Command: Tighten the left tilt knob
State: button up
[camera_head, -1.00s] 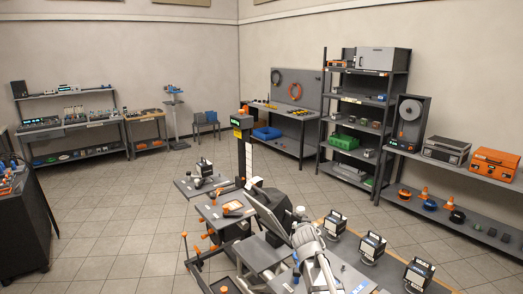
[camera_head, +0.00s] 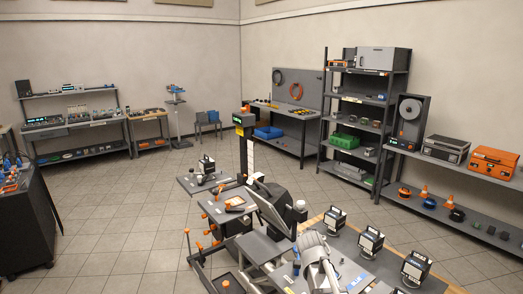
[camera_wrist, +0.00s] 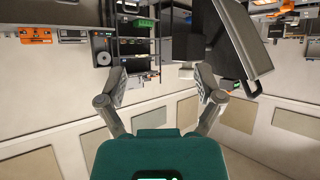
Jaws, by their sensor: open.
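My gripper (camera_wrist: 163,88) is open and empty in the wrist view, its two fingers spread wide. A large dark tilted panel (camera_wrist: 235,45) is beyond and above the right finger. In the head view a grey tilted panel (camera_head: 268,208) stands near the middle. Several orange knobs (camera_head: 187,232) show on the low frame to its left. I cannot tell which part is the left tilt knob; it is too small or hidden. Nothing is between my fingers.
Several dark boxes with white faces, such as this one (camera_head: 371,243), stand on the bench at the front right. A dark cabinet (camera_head: 30,225) is at the left. Shelving (camera_head: 358,120) and a long bench (camera_head: 455,175) line the right. The tiled floor (camera_head: 120,220) at left is clear.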

jog(key=s+f+g+y+b, duration=0.1)
jog(key=s+f+g, duration=0.2)
jog(key=s, duration=0.5)
jog(key=s+f+n+g+b, duration=0.1)
jog(key=s+f+g, duration=0.3)
jog(key=s, duration=0.5)
jog(key=s+a+f+n+g+y, duration=0.1)
jog(key=s+f+g, duration=0.3)
jog(key=s, duration=0.4)
jog(key=shift+s+f+y+b, duration=0.3)
jog(key=shift+f+b, duration=0.1)
